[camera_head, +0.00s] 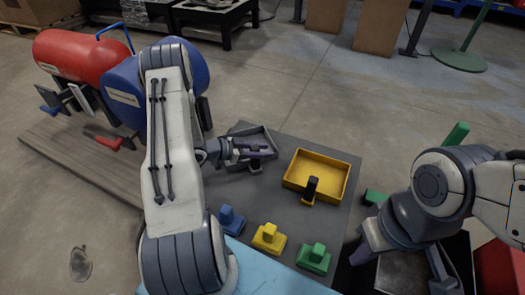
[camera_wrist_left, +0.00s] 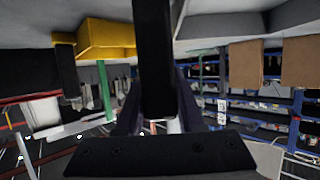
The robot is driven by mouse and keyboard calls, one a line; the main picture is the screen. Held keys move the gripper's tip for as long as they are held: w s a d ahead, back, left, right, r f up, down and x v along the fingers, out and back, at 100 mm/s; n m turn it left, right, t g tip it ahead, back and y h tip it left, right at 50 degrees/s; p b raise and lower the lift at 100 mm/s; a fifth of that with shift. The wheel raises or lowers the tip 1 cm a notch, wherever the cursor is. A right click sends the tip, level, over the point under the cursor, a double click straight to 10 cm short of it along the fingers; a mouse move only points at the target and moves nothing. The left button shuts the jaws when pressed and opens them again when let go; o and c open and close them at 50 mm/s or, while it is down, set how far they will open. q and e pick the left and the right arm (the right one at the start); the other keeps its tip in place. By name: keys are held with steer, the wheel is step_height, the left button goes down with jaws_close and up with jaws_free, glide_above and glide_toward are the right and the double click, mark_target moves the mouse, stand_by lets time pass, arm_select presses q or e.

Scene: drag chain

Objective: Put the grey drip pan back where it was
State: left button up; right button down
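The grey drip pan (camera_head: 262,134) is a shallow tray at the back left of the dark table, partly hidden by my left gripper (camera_head: 256,153). In the left wrist view, a thick black upright handle (camera_wrist_left: 155,60) stands between the left gripper's fingers, with no clear gap on either side. The gripper looks shut on it. The picture there is upside down, and the grey pan (camera_wrist_left: 245,22) shows at the top. I cannot tell if the pan touches the table.
A yellow pan (camera_head: 335,187) with a black handle stands just right of the grey pan. Blue (camera_head: 231,219), yellow (camera_head: 268,238) and green (camera_head: 314,259) blocks line the table's (camera_head: 287,215) front. Red (camera_head: 72,57) and blue (camera_head: 126,84) drums lie on the left.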

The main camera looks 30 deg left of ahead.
arm_select(q)
steer(key=o, duration=0.4)
steer(key=shift+r, duration=0.1)
